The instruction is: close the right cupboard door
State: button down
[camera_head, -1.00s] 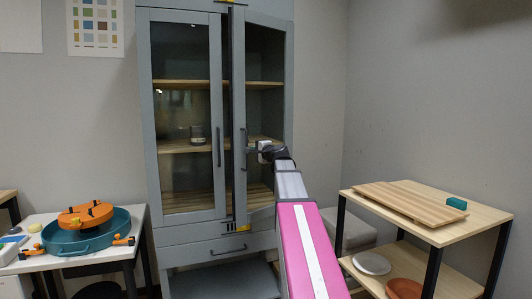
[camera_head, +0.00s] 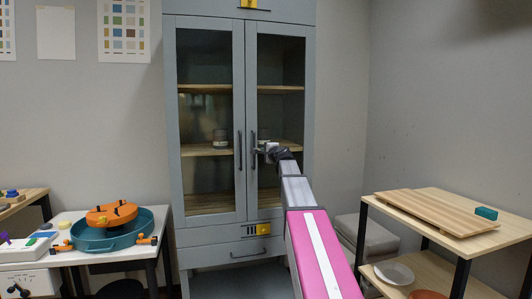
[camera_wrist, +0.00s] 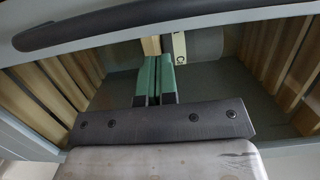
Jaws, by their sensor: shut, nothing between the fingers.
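The grey cupboard stands ahead in the head view. Its right door (camera_head: 281,215) is glazed and now lies about level with the left door (camera_head: 211,218), its frame lined up beside it. Any small gap between them is too fine to tell. The right door's dark handle (camera_head: 254,160) is vertical; a dark handle bar (camera_wrist: 100,22) crosses the top of the wrist view. My gripper (camera_head: 262,150) is in front of the right door, just right of its handle. In the wrist view its green fingers (camera_wrist: 155,78) are together and empty, near the glass.
A drawer (camera_head: 238,248) is below the doors. A white table (camera_head: 60,258) with a teal basin (camera_head: 105,238) and orange piece stands left. A wooden shelf cart (camera_head: 450,195) with a board and teal block stands right. A grey box (camera_head: 370,240) is behind the cart.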

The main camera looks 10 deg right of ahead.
jog(key=shift+w+r, duration=0.25)
jog(key=shift+w, duration=0.55)
jog(key=shift+s, duration=0.1)
jog(key=s, duration=1.5)
jog(key=s+a+f+n+g, duration=0.3)
jog(key=f, duration=0.7)
jog(key=s+a+f+n+g, duration=0.2)
jog(key=s+f+g, duration=0.1)
jog(key=f, duration=0.8)
jog(key=s+a+f+n+g, duration=0.2)
jog(key=a+f+n+g, duration=0.1)
jog(key=f, duration=0.7)
jog(key=s+f+n+g+h, duration=0.4)
jog(key=s+f+n+g, duration=0.3)
jog(key=s+f, duration=1.4)
jog(key=shift+a+f+g+h, duration=0.3)
jog(key=shift+a+f+g, duration=0.1)
jog(key=shift+f+g, duration=0.4)
